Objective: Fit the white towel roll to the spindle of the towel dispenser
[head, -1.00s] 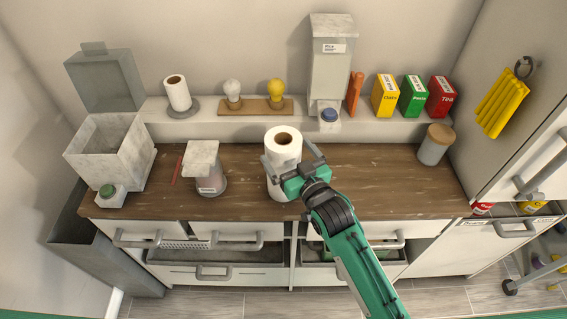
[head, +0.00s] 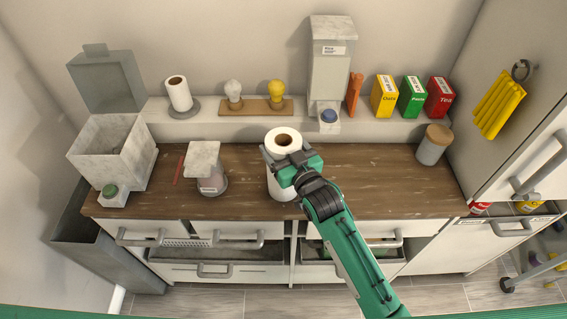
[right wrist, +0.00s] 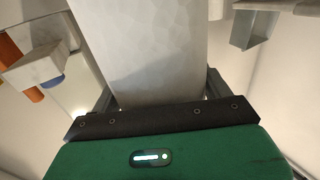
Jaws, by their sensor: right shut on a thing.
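A large white towel roll (head: 283,137) with a brown core stands upright near the middle of the wooden counter. My right gripper (head: 286,157) is shut on its upper part, one finger on each side. In the right wrist view the white towel roll (right wrist: 145,45) fills the space between the fingers. On the back shelf a narrower white roll (head: 177,90) stands on a round grey base (head: 191,110), tilted in the picture; this may be the towel dispenser. No bare spindle shows. My left gripper is not in view.
The shelf also holds two bulbs on a wooden board (head: 255,107), a tall dispenser (head: 330,70) and several boxes (head: 411,97). A lidded jar (head: 433,148) is at right. The counter right of the roll is clear.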

